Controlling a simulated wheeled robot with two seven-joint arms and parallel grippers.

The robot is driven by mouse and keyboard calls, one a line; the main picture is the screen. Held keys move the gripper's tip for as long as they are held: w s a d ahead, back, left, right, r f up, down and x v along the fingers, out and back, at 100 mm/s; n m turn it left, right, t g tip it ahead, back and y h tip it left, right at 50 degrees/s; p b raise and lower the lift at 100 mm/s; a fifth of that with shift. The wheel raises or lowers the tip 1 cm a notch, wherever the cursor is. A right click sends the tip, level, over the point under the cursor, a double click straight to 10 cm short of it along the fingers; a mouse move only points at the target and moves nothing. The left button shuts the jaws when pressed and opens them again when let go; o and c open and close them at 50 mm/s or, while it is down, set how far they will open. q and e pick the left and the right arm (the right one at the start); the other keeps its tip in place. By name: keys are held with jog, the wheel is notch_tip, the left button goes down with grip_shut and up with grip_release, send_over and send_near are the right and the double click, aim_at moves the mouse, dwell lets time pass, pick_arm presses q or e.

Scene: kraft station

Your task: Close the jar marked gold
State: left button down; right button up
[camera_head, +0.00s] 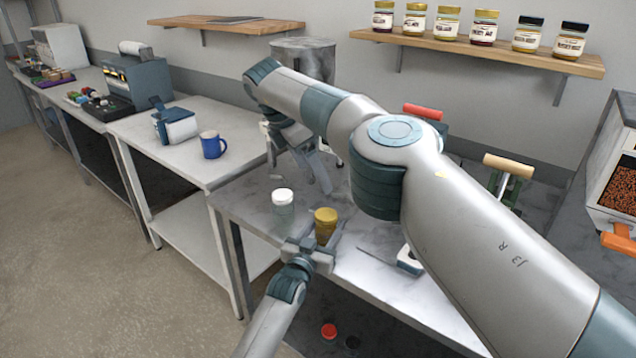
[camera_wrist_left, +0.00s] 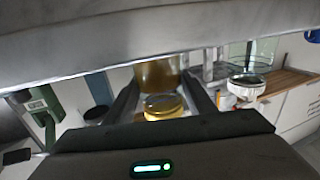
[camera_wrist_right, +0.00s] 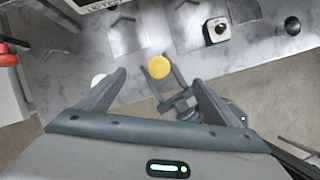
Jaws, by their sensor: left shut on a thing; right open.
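A jar with a gold lid (camera_head: 326,214) stands on the grey metal table, with amber contents visible below the lid. My left gripper (camera_head: 318,248) is shut on this jar from the front. The left wrist view shows the amber jar body (camera_wrist_left: 157,74) and gold lid (camera_wrist_left: 163,104) between the fingers. The lid rests on the jar; I cannot tell how tight it is. My right gripper (camera_head: 312,170) is open and empty, above and behind the jar. Its wrist view shows the gold lid (camera_wrist_right: 158,67) from above, beyond and between its fingertips.
A clear jar with a white lid (camera_head: 283,197) stands just left of the gold one. A white table with a blue mug (camera_head: 212,145) adjoins on the left. A wall shelf (camera_head: 480,48) holds several labelled jars. My right arm hides much of the table's right side.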

jog(key=v, duration=0.3)
jog(key=shift+a+r, duration=0.1)
jog(key=shift+r, duration=0.05)
pick_arm(q)
jog(key=c, duration=0.7)
grip_release()
jog(key=shift+c, duration=0.2)
jog(key=shift+s, duration=0.15)
jog(key=b+v, duration=0.3)
jog(key=v, duration=1.4)
pick_arm(e)
notch_tip(320, 180, down, 3)
jog(key=shift+f, duration=0.1)
